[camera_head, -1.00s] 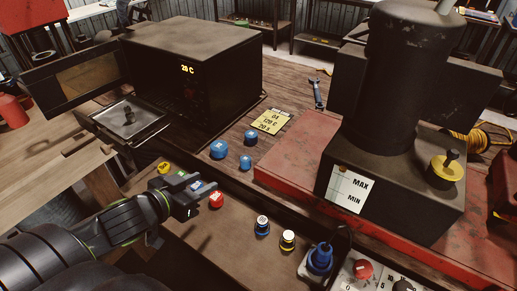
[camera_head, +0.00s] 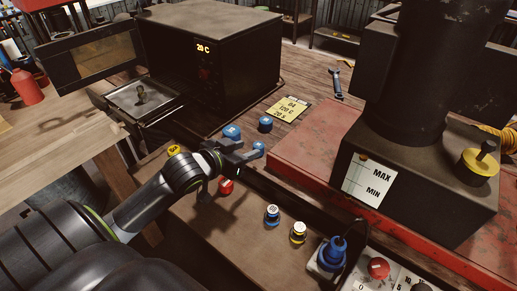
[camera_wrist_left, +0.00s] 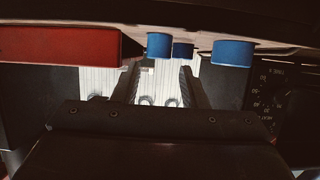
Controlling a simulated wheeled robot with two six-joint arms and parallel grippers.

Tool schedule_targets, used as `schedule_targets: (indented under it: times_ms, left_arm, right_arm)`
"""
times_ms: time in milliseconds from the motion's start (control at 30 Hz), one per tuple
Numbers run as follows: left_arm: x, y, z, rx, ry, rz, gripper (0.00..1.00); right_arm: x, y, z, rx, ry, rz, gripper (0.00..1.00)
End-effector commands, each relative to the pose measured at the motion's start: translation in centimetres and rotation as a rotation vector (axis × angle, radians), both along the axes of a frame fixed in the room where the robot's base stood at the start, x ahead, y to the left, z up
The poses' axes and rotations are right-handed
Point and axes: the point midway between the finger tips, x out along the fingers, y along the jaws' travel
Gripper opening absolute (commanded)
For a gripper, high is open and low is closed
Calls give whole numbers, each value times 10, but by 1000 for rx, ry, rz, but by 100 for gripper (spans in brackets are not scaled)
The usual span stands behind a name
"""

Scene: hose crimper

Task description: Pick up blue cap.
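Three blue caps stand on the wooden bench in front of the oven: a left one (camera_head: 232,132), a far one (camera_head: 265,124) and a small near one (camera_head: 258,148). My left gripper (camera_head: 246,155) is at the small near cap and partly covers it in the head view. In the left wrist view, which looks upside down, the fingers (camera_wrist_left: 160,85) are apart with nothing held between them. That view shows one blue cap (camera_wrist_left: 159,45) in line with the finger gap, another (camera_wrist_left: 183,49) behind it and a third (camera_wrist_left: 232,53) to the right. My right gripper is out of view.
A red cap (camera_head: 226,186) and a yellow cap (camera_head: 173,150) sit near my left arm. The oven (camera_head: 210,65) stands behind with its door open. A red base (camera_head: 320,150) lies right of the caps. A yellow note (camera_head: 288,108) lies behind them.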

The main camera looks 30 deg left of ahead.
Motion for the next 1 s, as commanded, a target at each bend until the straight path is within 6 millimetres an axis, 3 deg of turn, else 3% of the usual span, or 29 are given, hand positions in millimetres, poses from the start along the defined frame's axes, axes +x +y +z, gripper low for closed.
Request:
schedule_targets:
  times_ms: [267,600,900,1000]
  left_arm:
    - [17,-2,-7,-2,-1,0,39]
    - [55,-6,-23,-2,0,0,39]
    - [59,-7,-26,0,0,-1,39]
    - [59,-7,-25,0,0,-1,28]
  right_arm:
    - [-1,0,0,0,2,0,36]
    - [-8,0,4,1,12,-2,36]
    - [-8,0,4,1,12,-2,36]
    - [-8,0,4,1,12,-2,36]
